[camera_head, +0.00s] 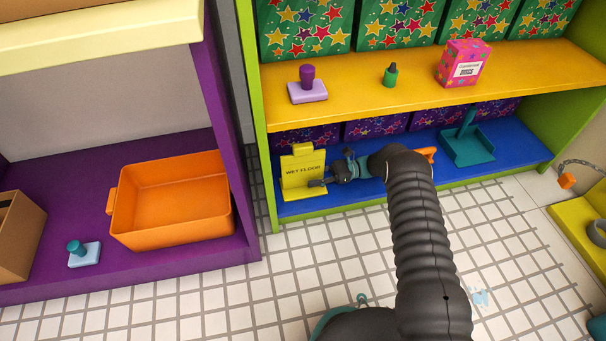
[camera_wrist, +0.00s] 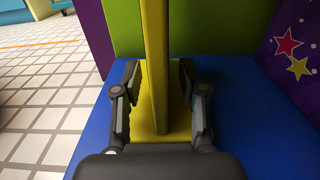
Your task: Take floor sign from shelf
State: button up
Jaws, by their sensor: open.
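The yellow floor sign (camera_head: 301,174), marked "WET FLOOR", stands upright on the blue lower board (camera_head: 302,208) of the green-framed shelf, at its left end. My gripper (camera_head: 328,172) is at the sign's right side in the head view. In the wrist view the sign (camera_wrist: 155,60) stands edge-on, between the two fingers of my gripper (camera_wrist: 160,98). The fingers are open, one on each side of the sign, with a gap visible on both sides. The sign's lower part is partly hidden by my gripper body.
A teal dustpan (camera_head: 468,147) stands on the same board to the right. The shelf's green side panel (camera_wrist: 122,25) is close beyond the sign. An orange bin (camera_head: 172,200) stands on the purple shelf at left.

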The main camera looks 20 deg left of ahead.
aim_at(304, 185)
jog(key=shift+x, duration=1.55)
grip_shut()
jog(key=shift+r, duration=0.15)
